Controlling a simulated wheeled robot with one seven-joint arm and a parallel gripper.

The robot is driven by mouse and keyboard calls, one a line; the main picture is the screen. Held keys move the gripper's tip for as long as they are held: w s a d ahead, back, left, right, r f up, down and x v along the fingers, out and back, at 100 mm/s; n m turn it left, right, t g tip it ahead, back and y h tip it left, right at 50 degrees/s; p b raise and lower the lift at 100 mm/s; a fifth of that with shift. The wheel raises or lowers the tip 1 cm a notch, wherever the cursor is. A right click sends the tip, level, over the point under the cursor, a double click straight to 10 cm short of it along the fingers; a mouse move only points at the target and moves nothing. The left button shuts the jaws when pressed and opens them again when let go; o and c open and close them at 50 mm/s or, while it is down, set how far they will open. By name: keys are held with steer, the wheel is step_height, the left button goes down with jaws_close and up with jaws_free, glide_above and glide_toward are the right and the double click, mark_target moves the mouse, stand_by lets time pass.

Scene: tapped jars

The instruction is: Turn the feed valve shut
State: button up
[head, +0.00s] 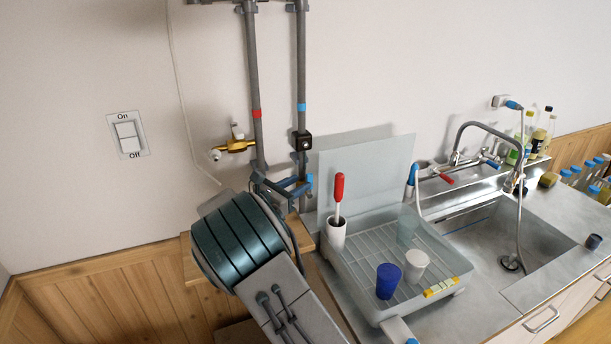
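Two grey vertical pipes run down the wall, the left one (254,75) with a red band and the right one (301,75) with a blue band. A brass fitting (236,147) with a pale end sits beside the left pipe. Dark and blue parts (286,187) cluster at the pipes' lower ends, just beyond my arm. I cannot tell which part is the feed valve or how far it is turned. The cluster may include my gripper, but its fingers cannot be made out. My arm's teal ribbed section hides what is behind it.
A dish rack (455,287) holds a blue cup (388,281), a white cup (416,264) and a red-handled brush (339,195). A sink (470,235) with a faucet (487,128) is at right. A wall switch (128,134) is at left. The wall between switch and pipes is mostly clear.

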mark_target(307, 179)
steer(key=shift+p+x, duration=0.35)
steer(key=shift+x, duration=1.5)
jaws_close()
steer(key=shift+f, duration=0.1)
